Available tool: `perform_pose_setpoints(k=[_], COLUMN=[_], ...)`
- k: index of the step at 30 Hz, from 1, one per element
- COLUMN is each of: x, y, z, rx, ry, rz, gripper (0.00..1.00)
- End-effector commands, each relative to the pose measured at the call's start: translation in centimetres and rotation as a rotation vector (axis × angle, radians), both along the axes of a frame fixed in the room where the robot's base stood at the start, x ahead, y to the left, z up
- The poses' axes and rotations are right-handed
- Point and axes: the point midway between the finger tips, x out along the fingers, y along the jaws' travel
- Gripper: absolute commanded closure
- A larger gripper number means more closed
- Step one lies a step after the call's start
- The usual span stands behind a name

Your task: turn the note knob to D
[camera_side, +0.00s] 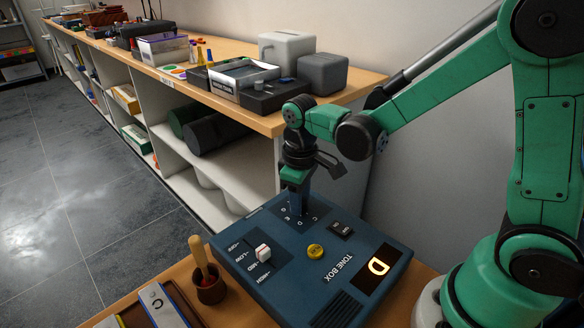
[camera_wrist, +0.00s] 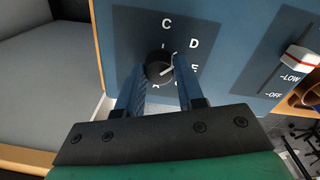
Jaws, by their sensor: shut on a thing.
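The blue tone box (camera_side: 290,285) sits on the wooden bench, and its lit display (camera_side: 378,267) reads D. The black note knob (camera_wrist: 160,67) shows in the wrist view, with letters C, D, E and others around it. Its white pointer mark faces right and slightly up, in the direction of D and E; the exact letter is hard to tell. My gripper (camera_wrist: 157,88) points down over the knob, its two blue fingers shut on either side of it.
A white slider (camera_side: 263,252) and a yellow button (camera_side: 315,251) stand up from the box top. A brown cup with a wooden handle (camera_side: 210,285) and a tray with a letter C bar (camera_side: 160,305) lie left of the box. A loaded shelf stands behind.

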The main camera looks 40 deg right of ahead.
Motion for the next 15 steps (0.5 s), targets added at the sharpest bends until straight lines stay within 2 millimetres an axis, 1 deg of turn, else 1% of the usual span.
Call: perform_pose_setpoints(k=[10,11,12,14,15], x=[0.02,0.02,0.02,0.02,0.02], y=[0.01,0.01,0.01,0.01,0.01], z=[0.01,0.01,0.01,0.01,0.01], rx=[0.0,0.0,0.0,0.0,0.0], ry=[-0.001,-0.001,-0.001,-0.001,-0.001], rz=[0.002,0.002,0.002,0.002,0.002], gripper=[1.0,0.64,0.53,0.36,0.36])
